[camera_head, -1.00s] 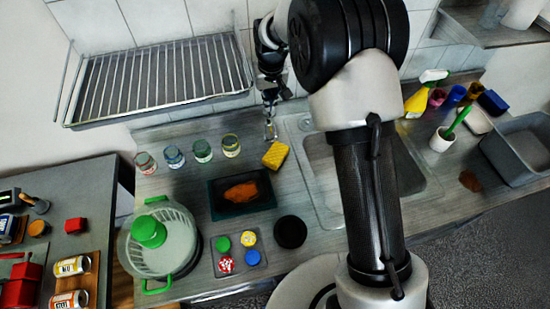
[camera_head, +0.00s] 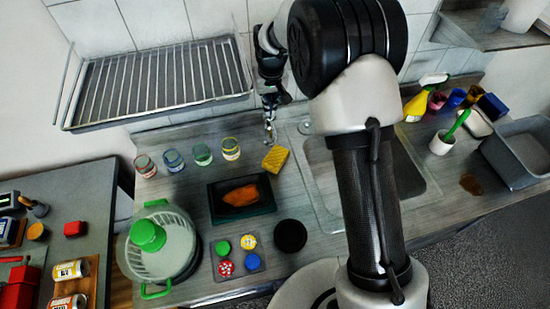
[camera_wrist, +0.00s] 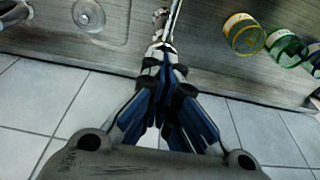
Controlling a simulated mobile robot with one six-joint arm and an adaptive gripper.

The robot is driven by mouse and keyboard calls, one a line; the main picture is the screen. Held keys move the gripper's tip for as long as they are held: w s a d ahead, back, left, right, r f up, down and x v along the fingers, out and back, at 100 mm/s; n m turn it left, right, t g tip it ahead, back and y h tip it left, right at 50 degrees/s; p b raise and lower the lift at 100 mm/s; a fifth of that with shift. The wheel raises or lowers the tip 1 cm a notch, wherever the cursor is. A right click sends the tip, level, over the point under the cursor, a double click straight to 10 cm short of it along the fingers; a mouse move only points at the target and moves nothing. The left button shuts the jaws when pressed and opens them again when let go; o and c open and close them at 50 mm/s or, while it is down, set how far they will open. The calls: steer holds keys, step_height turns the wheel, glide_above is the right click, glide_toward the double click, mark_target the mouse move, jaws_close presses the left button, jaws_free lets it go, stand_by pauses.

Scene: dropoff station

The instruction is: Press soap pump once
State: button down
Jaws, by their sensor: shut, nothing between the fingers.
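My gripper (camera_head: 270,108) is shut and empty, pointing down at the back of the counter, left of the sink. It also shows in the wrist view (camera_wrist: 163,62), where the blue-and-black finger links converge. A slender shiny metal piece, which looks like the soap pump (camera_head: 270,132), stands just below the fingertips. In the wrist view the pump (camera_wrist: 160,22) lies at the ends of the fingers, partly hidden by them. I cannot tell whether they touch.
A yellow sponge (camera_head: 275,159) lies just in front of the pump. Several glass jars (camera_head: 202,153) stand to the left. The sink (camera_head: 325,180) is to the right. A wire rack (camera_head: 160,82) hangs on the wall to the left of my gripper.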

steer(key=shift+f, duration=0.2)
stand_by(0.4)
steer(key=shift+f+b, duration=1.05)
steer(key=shift+f, duration=0.55)
steer(key=shift+r, duration=0.1)
steer(key=shift+r+p, duration=1.2)
steer(key=shift+r, duration=0.5)
step_height(320, 180, up, 6)
steer(key=p, duration=0.4)
